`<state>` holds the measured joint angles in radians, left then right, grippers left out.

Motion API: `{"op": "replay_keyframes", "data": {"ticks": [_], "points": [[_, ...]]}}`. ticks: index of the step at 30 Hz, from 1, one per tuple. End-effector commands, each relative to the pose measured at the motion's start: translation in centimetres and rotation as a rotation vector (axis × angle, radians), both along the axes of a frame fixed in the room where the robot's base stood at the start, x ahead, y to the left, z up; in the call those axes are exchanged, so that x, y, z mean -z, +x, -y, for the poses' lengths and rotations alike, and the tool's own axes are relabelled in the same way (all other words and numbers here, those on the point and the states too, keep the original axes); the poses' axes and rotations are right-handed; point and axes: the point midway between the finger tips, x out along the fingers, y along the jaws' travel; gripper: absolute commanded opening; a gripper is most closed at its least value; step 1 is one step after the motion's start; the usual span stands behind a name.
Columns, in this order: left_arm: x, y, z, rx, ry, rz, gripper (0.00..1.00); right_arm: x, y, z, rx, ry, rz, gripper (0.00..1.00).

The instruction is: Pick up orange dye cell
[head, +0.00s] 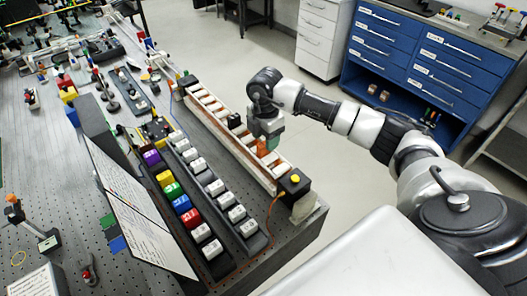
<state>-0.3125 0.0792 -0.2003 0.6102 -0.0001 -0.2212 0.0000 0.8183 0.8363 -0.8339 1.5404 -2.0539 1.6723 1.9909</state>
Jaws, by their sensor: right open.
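My right gripper (268,142) hangs down over the long cream-and-brown rack (222,130) near the bench's right edge. Its jaws are open, though the fingertips are small and hard to make out. A small orange patch (270,158) shows just below the gripper inside the rack; it looks like the orange dye cell, partly hidden by the gripper. I cannot tell whether the fingers touch it. My left gripper is out of view.
Left of the rack stand a black rack of white-capped blocks (215,187) and a row of coloured blocks (173,190). A yellow-topped black box (295,183) sits at the rack's near end. Blue drawers (425,60) stand behind my arm.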

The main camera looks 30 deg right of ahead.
Motion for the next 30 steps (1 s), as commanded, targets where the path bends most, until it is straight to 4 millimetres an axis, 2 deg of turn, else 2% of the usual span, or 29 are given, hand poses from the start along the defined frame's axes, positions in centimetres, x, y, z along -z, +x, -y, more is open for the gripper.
{"op": "replay_keyframes", "data": {"ticks": [1, 6, 15, 25, 26, 30], "points": [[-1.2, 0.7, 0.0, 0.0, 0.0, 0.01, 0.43, 0.3, -0.1, -0.4, -0.001, 0.003, -0.006, 0.53], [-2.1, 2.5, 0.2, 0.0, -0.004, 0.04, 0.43, 2.8, 0.0, -0.5, 0.0, 0.001, -0.003, 0.53], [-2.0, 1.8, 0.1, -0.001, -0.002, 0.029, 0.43, 3.5, 0.0, -0.5, -0.001, 0.001, 0.0, 0.53], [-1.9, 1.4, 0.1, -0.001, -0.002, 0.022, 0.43, 3.4, 0.1, -0.5, -0.001, 0.001, 0.0, 0.03], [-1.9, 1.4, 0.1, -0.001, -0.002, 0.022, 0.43, 3.4, 0.1, -0.5, -0.001, 0.001, 0.001, 0.0], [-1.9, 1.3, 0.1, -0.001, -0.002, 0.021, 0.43, 3.4, 0.1, -0.4, -0.001, 0.001, 0.001, 0.0]]}}
